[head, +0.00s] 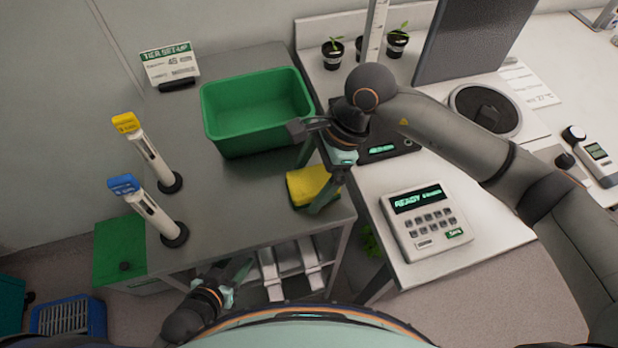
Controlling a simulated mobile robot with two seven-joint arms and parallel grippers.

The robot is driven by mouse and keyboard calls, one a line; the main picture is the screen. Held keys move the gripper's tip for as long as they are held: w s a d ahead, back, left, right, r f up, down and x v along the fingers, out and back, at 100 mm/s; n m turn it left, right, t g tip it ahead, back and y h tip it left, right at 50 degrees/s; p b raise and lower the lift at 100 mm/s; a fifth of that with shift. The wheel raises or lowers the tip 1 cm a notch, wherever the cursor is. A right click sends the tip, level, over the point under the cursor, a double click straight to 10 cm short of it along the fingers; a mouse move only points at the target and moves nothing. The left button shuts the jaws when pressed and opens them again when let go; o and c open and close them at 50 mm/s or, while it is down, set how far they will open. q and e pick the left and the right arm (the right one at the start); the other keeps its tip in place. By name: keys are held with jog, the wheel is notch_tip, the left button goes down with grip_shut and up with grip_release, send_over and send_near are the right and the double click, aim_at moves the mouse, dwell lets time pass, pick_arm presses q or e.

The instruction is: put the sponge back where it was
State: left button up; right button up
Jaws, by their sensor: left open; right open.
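The yellow sponge (304,184), with a green layer at its lower edge, lies near the right front corner of the grey metal table (240,190). My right gripper (314,178) is open at the sponge, one finger at its far side and one at its near right side. I cannot tell whether the fingers touch it. My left gripper (240,283) is open and empty, low in front of the table's front edge.
A green bin (255,144) stands just behind the sponge. Two upright pipettes with yellow (126,123) and blue (123,184) tops stand at the left. A keypad device (424,220) sits on the white bench to the right. The table's middle front is clear.

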pick_arm(q)
jog(key=shift+f+b, duration=0.75)
jog(key=shift+f, duration=0.15)
pick_arm(e)
jog(key=v, duration=1.1)
jog(key=shift+r, duration=0.25)
jog(key=shift+d, duration=0.1)
